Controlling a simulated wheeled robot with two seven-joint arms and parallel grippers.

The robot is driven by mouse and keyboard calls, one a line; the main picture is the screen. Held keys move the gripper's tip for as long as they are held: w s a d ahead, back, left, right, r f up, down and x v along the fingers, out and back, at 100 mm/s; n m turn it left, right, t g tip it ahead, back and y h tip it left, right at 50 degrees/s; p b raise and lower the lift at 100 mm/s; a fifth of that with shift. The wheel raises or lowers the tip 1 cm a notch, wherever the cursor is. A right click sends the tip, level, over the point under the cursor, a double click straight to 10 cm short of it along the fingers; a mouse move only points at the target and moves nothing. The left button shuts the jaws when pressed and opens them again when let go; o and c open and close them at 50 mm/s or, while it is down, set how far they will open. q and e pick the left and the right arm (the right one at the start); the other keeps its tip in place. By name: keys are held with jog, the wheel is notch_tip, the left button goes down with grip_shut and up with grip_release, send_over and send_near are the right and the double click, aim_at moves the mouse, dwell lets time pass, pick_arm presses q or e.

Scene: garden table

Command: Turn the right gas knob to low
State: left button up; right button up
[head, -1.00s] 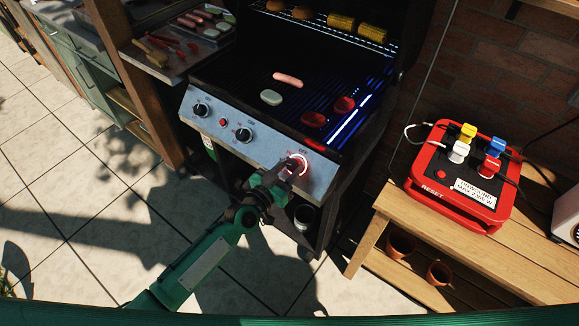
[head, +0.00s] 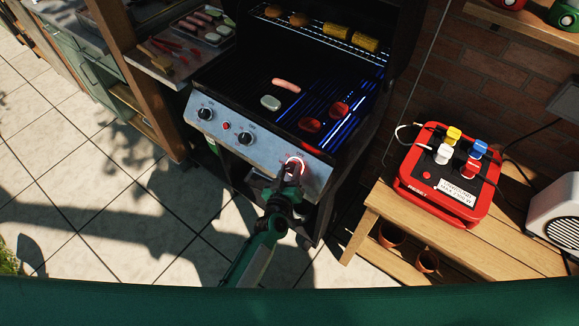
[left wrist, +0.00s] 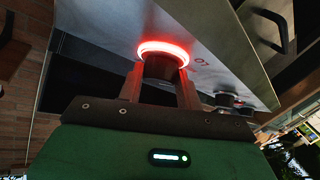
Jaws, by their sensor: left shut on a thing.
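The right gas knob (head: 294,168) is on the right end of the grill's steel front panel (head: 268,155), with a glowing red ring around it. My left gripper (head: 291,178) is at this knob. In the left wrist view the dark knob (left wrist: 160,68) sits between the two fingers of my left gripper (left wrist: 160,90), which are shut on it. The knob's pointer is hidden by the gripper, so its setting cannot be read. Blue flame lines (head: 350,115) glow under the right side of the grate. My right gripper is not in view.
The middle knob (head: 245,139) and left knob (head: 205,113) are on the same panel, with a small red button (head: 226,126) between them. A wooden bench (head: 375,206) with a red box (head: 410,190) stands to the right.

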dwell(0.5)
pick_arm(q)
jog(key=o, duration=1)
jog(key=b+v, duration=0.2)
jog(key=v, duration=1.1)
jog(key=shift+s+r, duration=0.1)
jog(key=shift+s, duration=0.35)
